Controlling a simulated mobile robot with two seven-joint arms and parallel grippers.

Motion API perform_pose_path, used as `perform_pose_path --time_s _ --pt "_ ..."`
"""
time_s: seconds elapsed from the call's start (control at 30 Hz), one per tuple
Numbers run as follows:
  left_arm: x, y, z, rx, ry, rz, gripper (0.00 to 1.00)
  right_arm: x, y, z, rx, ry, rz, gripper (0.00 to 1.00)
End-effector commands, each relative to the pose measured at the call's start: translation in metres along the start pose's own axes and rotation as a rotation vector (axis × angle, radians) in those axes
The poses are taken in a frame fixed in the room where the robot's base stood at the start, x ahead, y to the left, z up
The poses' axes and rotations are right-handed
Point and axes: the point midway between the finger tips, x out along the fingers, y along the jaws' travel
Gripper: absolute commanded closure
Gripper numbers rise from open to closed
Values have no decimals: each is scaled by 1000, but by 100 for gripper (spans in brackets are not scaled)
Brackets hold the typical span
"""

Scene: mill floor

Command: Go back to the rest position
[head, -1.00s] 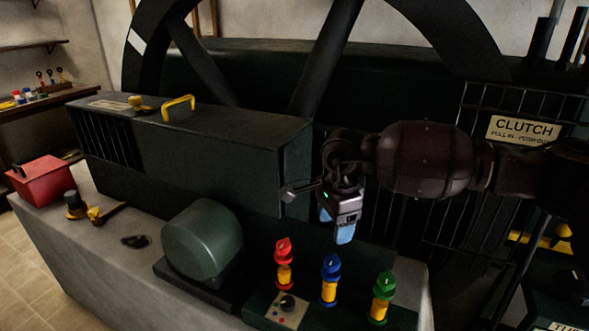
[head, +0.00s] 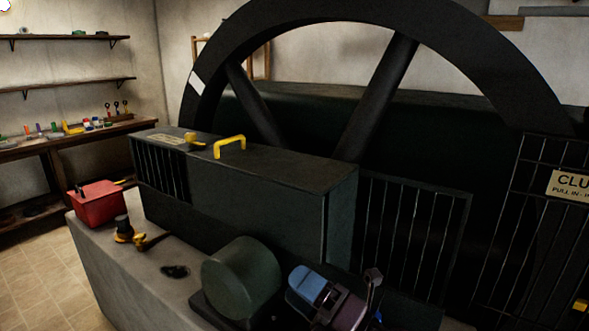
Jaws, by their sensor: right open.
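My right gripper (head: 312,286) is at the lower middle of the head view, with blue finger pads. It is open and I see nothing between its fingers. It shows close in front of the green rounded housing (head: 242,277); I cannot tell the gap between them. My left gripper is not in view.
A long dark box with a yellow handle (head: 230,146) stands on the grey plinth (head: 103,262). A red toolbox (head: 97,203) is at its left end. Behind are a big black flywheel (head: 376,98) and a barred guard (head: 410,235). Floor (head: 32,272) at left is clear.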

Motion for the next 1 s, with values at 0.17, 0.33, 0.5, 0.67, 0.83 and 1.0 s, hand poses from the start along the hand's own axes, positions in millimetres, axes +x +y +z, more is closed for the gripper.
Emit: perform_pose_path --time_s 0.17,0.33,0.5,0.67,0.83,1.0 --pt "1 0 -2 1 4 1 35 -48 -19 38 340 -399 -89 35" --pt "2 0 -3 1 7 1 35 -116 -51 58 653 -771 -200 35" --pt "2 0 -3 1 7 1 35 -200 -83 50 951 -1135 -330 35" --pt "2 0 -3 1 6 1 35 -281 -101 16 1208 -1461 -466 35" --pt "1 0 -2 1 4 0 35 -338 -104 -21 1385 -1696 -576 35" --pt "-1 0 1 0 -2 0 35 -373 -99 -52 1498 -1851 -656 35"
